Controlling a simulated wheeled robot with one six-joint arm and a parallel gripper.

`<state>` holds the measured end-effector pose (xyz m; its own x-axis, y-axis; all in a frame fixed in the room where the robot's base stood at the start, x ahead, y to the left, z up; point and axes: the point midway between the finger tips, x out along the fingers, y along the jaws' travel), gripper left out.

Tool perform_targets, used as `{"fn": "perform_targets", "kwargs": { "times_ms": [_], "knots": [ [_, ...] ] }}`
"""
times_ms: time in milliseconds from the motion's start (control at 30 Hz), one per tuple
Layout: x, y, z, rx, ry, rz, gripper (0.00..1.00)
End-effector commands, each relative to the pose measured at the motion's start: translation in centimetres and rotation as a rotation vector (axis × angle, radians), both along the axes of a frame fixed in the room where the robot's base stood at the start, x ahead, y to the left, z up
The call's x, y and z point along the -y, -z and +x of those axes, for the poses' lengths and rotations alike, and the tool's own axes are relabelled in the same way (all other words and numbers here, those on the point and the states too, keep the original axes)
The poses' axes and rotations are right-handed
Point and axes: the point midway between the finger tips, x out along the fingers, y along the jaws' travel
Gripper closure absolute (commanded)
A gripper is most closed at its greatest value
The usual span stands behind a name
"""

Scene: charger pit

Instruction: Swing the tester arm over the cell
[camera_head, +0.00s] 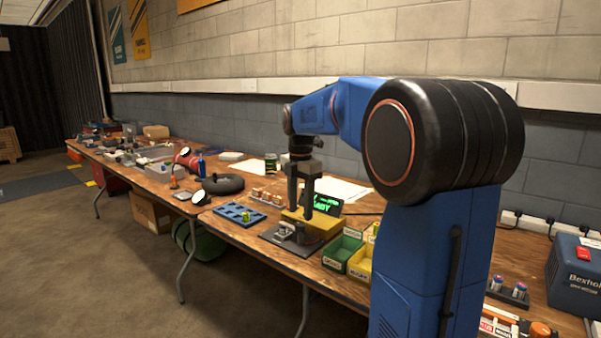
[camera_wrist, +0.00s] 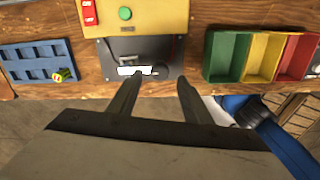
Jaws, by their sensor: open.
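The tester is a yellow box (camera_head: 318,222) with a lit green screen (camera_head: 328,203); a dark base plate (camera_head: 287,240) with small light metal parts lies at its front. In the wrist view, the yellow box (camera_wrist: 150,18) shows a red switch and a green button.
A blue slotted tray (camera_wrist: 30,58) holding a green-and-yellow cell (camera_wrist: 64,75) lies left of the tester. Green (camera_wrist: 222,55), yellow (camera_wrist: 262,58) and red (camera_wrist: 297,57) bins stand right. A blue charger (camera_head: 575,275) sits at the far right.

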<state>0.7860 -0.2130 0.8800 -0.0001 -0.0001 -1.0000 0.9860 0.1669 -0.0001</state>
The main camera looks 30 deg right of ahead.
Motion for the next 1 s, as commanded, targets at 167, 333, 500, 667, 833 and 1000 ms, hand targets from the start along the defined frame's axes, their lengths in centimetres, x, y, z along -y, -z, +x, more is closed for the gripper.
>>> {"fn": "perform_targets", "kwargs": {
  "times_ms": [167, 333, 500, 667, 833, 1000],
  "knots": [
    [0.0, -3.7, 0.1, 0.003, 0.0, 0.0, 0.55],
    [0.0, -7.2, 0.1, 0.004, 0.0, -0.001, 0.55],
    [0.0, -10.2, 0.1, 0.003, 0.0, -0.001, 0.55],
    [0.0, -12.2, 0.0, 0.002, 0.0, -0.001, 0.55],
    [0.0, -13.1, 0.0, 0.001, 0.0, -0.001, 0.55],
    [0.0, -13.3, 0.0, 0.0, 0.0, 0.0, 0.55]
  ]
}}
